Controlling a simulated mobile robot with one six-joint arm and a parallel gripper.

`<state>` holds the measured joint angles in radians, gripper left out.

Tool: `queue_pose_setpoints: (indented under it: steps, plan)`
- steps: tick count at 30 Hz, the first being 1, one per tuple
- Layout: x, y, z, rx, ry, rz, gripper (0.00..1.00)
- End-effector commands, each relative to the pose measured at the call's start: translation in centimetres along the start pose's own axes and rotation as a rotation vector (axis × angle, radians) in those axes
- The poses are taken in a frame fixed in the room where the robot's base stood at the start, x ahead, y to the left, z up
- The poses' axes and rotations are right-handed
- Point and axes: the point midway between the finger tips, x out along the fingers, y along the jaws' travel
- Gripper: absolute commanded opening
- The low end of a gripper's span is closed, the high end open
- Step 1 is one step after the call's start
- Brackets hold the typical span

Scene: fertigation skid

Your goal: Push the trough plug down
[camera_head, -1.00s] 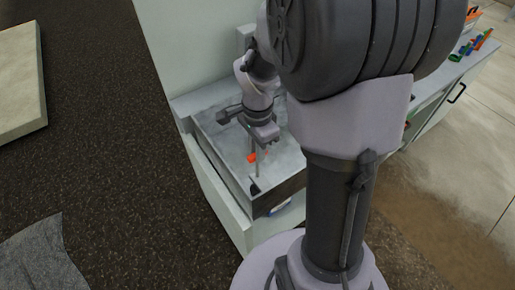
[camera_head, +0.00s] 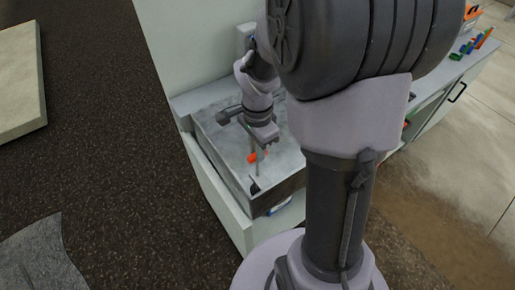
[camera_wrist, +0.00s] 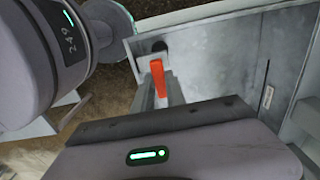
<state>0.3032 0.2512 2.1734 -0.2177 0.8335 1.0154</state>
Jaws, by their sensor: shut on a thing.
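The trough is a grey metal basin (camera_head: 219,148), also in the wrist view (camera_wrist: 225,60). A bright orange piece (camera_head: 252,157) shows low in it, under my wrist; it looks like the trough plug's handle. In the wrist view the orange piece (camera_wrist: 158,77) stands upright between my gripper's grey fingers. My gripper (camera_head: 259,160) points down into the trough and is shut on this piece. A dark round spot (camera_wrist: 160,46) shows just beyond it. The lower end of the plug is hidden, so I cannot tell how deep it sits.
The trough's walls stand close around my gripper. A pale panel (camera_head: 190,45) rises behind the trough. A counter (camera_head: 445,82) with several coloured items lies at right. Dark floor (camera_head: 100,150) is open at left.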

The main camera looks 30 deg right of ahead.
Motion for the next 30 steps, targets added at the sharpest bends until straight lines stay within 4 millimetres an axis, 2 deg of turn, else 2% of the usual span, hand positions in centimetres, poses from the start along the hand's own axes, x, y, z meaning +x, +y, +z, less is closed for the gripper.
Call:
queue_pose_setpoints:
  steps: [1,3,6,14,15,18,26,28,30]
  plan:
    - [1.4,0.1,0.0,0.000,-0.001,0.002,0.00]
    - [2.8,0.1,0.0,0.000,-0.001,0.002,0.00]
    - [4.0,0.0,0.0,0.000,0.000,0.001,0.00]
    - [3.8,0.1,0.0,0.000,-0.001,0.002,0.00]
    - [3.8,0.1,0.0,0.000,-0.001,0.002,0.22]
    - [3.8,0.1,0.0,0.000,-0.001,0.002,0.38]
    - [3.7,0.0,0.0,0.000,0.000,0.001,0.38]
    - [3.2,0.0,0.0,0.000,0.000,0.000,0.38]
    - [1.9,0.0,0.0,0.000,0.001,-0.001,0.38]
